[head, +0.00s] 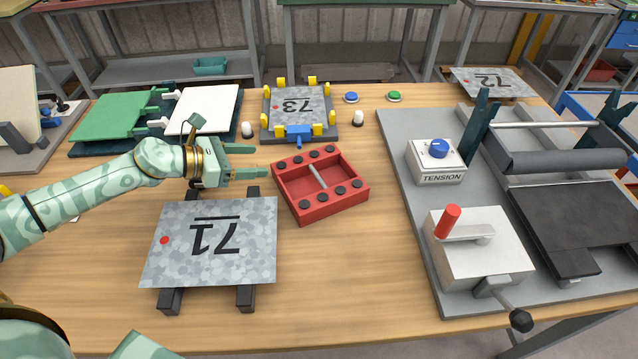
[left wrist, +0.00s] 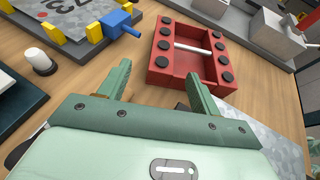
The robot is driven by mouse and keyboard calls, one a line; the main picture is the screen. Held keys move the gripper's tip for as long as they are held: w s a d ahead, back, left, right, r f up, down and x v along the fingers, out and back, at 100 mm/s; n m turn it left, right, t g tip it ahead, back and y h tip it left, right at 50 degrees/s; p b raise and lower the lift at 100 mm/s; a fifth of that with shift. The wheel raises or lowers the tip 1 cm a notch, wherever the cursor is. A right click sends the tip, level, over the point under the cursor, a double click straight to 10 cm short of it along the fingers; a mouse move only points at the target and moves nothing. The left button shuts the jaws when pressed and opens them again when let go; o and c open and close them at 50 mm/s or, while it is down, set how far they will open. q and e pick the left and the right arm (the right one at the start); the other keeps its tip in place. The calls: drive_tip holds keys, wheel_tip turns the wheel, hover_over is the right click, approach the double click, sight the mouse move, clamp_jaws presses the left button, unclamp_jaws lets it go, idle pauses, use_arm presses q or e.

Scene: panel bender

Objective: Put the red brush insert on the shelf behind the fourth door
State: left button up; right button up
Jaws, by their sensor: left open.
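The red brush insert (head: 337,208) is an open red tray with black round discs along two sides and a pale rod across its middle. It lies on the wooden bench near the centre of the head view. It also shows ahead of the fingers in the left wrist view (left wrist: 172,83). My left gripper (head: 262,160) is open and empty, just left of the insert, with its fingers pointing toward it. Its two fingers show apart in the left wrist view (left wrist: 158,76). I cannot make out a numbered door or its shelf. My right gripper is not in view.
Plate 71 (head: 205,262) rests on dark bars in front of the left arm. Plate 73 (head: 285,112) sits in a yellow-blocked fixture behind the insert. A grey machine base (head: 410,200) with a tension knob box (head: 436,172) stands right. Bare wood lies between insert and base.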

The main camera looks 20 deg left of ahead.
sight(294, 160)
use_arm(q)
drive_tip(key=x, duration=0.4)
drive_tip(key=shift+w+d+f, duration=0.1)
drive_tip(key=shift+w+d, duration=0.05)
drive_tip(key=x, duration=0.5)
drive_tip(key=shift+d, duration=0.4)
clamp_jaws()
wheel_tip(294, 160, up, 10)
drive_tip(key=p, duration=0.4)
drive_tip(key=s+d+r+m+g+h, duration=0.2)
drive_tip(key=s+d+r+m, duration=0.1)
drive_tip(key=s+d+r, duration=0.5)
drive_tip(key=s+a+f, duration=0.1)
drive_tip(key=s, duration=0.9)
drive_tip(key=shift+s+f+n, duration=0.25)
drive_tip(key=shift+f+n, duration=0.05)
drive_tip(key=shift+f, duration=0.05)
